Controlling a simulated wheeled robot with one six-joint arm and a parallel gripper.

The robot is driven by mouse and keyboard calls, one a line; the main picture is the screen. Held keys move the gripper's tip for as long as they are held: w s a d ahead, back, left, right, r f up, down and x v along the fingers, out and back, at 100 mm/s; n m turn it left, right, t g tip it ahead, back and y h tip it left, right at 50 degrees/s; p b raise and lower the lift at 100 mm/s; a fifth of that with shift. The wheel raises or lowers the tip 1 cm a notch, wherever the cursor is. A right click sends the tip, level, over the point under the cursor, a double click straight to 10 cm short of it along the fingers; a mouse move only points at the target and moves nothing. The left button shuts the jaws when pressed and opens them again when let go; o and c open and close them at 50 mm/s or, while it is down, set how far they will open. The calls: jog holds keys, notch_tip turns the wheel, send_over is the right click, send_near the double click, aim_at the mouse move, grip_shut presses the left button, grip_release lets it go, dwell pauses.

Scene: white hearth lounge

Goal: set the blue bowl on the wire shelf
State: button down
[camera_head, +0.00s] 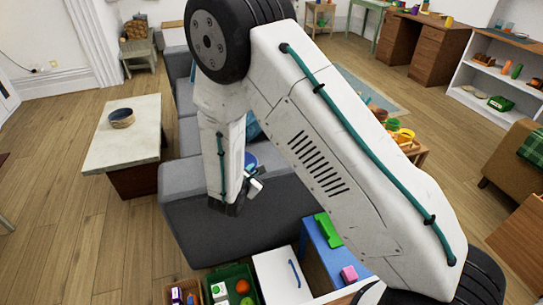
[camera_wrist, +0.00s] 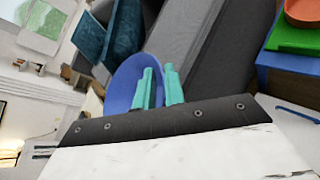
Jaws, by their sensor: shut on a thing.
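The blue bowl (camera_wrist: 124,88) is held at its rim between the teal fingers of my gripper (camera_wrist: 158,82) in the wrist view. It is tilted in that rotated picture and its inside looks empty. In the head view a small part of the blue bowl (camera_head: 250,160) shows beside my gripper (camera_head: 254,186), above the grey sofa; my arm hides the rest. I cannot make out a wire shelf in either view.
The grey sofa (camera_head: 205,235) lies below my gripper. A low table (camera_head: 128,145) with another bowl (camera_head: 122,118) stands left. Produce crates (camera_head: 232,272) and a blue cabinet (camera_head: 318,252) are in front. A white shelf unit (camera_head: 490,75) stands far right. Wooden floor is clear at left.

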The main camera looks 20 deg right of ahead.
jog(key=shift+s+a+f, duration=0.15)
jog(key=shift+a+f, duration=0.1)
jog(key=shift+f, duration=0.2)
jog(key=w+d, duration=0.3)
jog(key=w+d+f, duration=0.1)
jog(key=w+d, duration=0.2)
jog(key=w, duration=0.1)
jog(key=w+d, duration=0.4)
jog(key=shift+f, duration=0.25)
jog(key=f, duration=0.3)
jog(key=shift+w+d+f, duration=0.25)
jog(key=shift+f, duration=0.05)
jog(key=c, duration=1.5)
grip_release()
jog(key=shift+o, duration=0.2)
